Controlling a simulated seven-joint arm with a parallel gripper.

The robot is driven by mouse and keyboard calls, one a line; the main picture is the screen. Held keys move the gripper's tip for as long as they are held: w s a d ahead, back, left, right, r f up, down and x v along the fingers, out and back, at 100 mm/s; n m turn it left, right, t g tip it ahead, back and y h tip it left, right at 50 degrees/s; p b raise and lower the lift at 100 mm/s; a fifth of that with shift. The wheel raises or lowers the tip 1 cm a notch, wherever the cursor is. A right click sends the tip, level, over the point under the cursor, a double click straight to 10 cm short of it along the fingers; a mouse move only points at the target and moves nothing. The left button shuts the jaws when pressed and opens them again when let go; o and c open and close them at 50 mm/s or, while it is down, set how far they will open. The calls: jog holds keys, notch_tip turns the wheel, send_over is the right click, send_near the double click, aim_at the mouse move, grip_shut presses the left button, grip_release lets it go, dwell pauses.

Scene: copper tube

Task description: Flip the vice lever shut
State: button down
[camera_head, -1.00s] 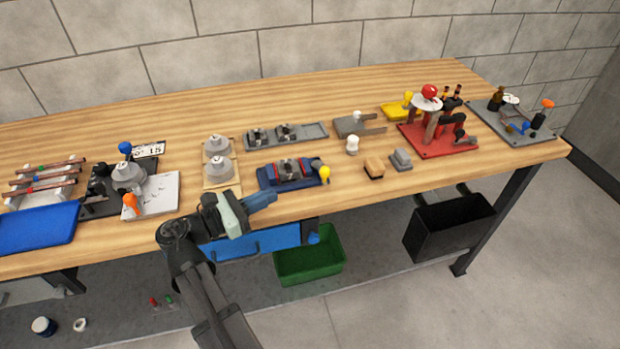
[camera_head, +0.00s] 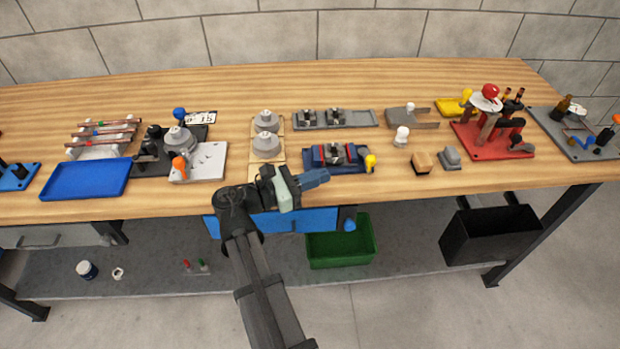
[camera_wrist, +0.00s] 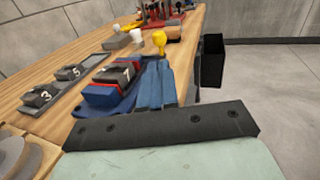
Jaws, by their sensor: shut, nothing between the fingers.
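The small vice (camera_head: 338,156) has a blue base with red and dark blocks on it and sits near the table's front edge. Its lever ends in a yellow knob (camera_head: 370,161) at the right end. In the wrist view the vice (camera_wrist: 112,90) lies left of my fingers, and the yellow knob (camera_wrist: 159,39) stands up beyond their tips. My gripper (camera_head: 322,175) has blue fingers, shut and empty, at the front edge just in front of the vice. The fingers also show in the wrist view (camera_wrist: 155,83). I cannot tell whether they touch the vice; the lever's shaft is barely visible.
A grey tray with numbered blocks (camera_head: 372,118) lies behind the vice. Grey weights (camera_head: 266,145) stand to its left. A white knob (camera_head: 402,133) and a tan block (camera_head: 421,160) stand to its right. A green bin (camera_head: 345,246) is below the table.

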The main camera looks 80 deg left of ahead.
aim_at(371, 164)
jog(key=x, duration=1)
jog(key=shift+d, duration=0.1)
jog(key=shift+w+d+n+g+y, duration=0.2)
jog(key=shift+w+n+g+y, duration=0.15)
jog(key=shift+y, duration=0.2)
jog(key=shift+w+d+n+g+y, duration=0.15)
jog(key=shift+w+d+n+y, duration=0.1)
jog(key=shift+n+y, duration=0.25)
jog(key=w+n+g+y, duration=0.1)
jog(key=y, duration=0.1)
jog(key=w+n+g+y, duration=0.1)
jog(key=n+y, duration=0.1)
jog(key=shift+w+d+g, duration=0.1)
jog(key=shift+d+g, duration=0.05)
jog(key=shift+g, duration=0.15)
jog(key=shift+w, duration=0.15)
jog(key=shift+w+a, duration=0.2)
jog(key=shift+w, duration=0.75)
jog(key=shift+w+d+y, duration=0.1)
jog(key=shift+w+y, duration=0.1)
jog(key=shift+y, duration=0.05)
jog(key=shift+w+n+g+y, duration=0.4)
jog(key=shift+n+g+y, duration=0.25)
jog(key=shift+g, duration=0.15)
jog(key=shift+w+d+x, duration=0.15)
jog(key=shift+x, duration=1.1)
jog(key=shift+w+d+x, duration=0.15)
jog(key=shift+x, duration=1.05)
